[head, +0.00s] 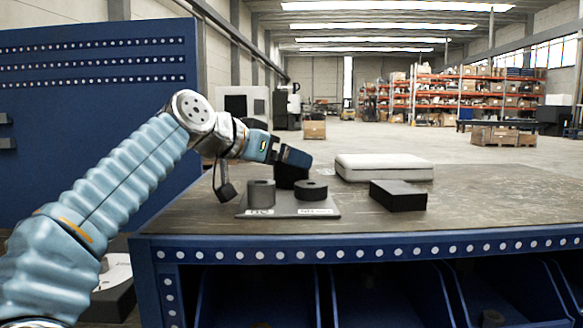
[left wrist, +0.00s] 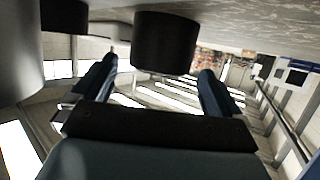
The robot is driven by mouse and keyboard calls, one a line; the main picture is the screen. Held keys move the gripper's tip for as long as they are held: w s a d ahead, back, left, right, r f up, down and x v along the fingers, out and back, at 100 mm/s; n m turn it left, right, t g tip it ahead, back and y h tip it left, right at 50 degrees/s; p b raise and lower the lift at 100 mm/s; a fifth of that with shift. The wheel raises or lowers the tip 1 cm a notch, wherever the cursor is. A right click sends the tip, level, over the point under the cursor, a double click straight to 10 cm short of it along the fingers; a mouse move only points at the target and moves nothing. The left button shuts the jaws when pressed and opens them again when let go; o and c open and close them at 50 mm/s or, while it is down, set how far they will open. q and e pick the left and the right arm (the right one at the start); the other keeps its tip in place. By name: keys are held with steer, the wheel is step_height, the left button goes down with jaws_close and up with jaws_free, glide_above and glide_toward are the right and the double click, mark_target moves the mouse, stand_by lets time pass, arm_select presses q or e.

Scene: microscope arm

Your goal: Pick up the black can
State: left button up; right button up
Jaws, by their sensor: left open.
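The black can (head: 288,177) stands upright at the back of a dark plate (head: 285,212) on the workbench. My left gripper (head: 294,158) reaches in from the left and is at the can, covering its upper part in the head view. In the left wrist view, which is upside down, the can (left wrist: 165,42) sits between the two spread fingertips of my left gripper (left wrist: 158,68), with gaps visible on both sides. The gripper is open and holds nothing. My right gripper is not in view.
A grey cylinder (head: 261,193) and a short black cylinder (head: 311,190) stand on the plate in front of the can. A black box (head: 398,196) and a light grey case (head: 384,167) lie to the right. The bench's right side is clear.

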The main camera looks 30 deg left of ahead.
arm_select(q)
steer(key=shift+w+d+f, duration=0.1)
steer(key=shift+w+f, duration=0.05)
steer(key=shift+w, duration=0.3)
steer(key=shift+c, duration=0.3)
steer(key=c, duration=1.1)
steer(key=shift+c, duration=0.2)
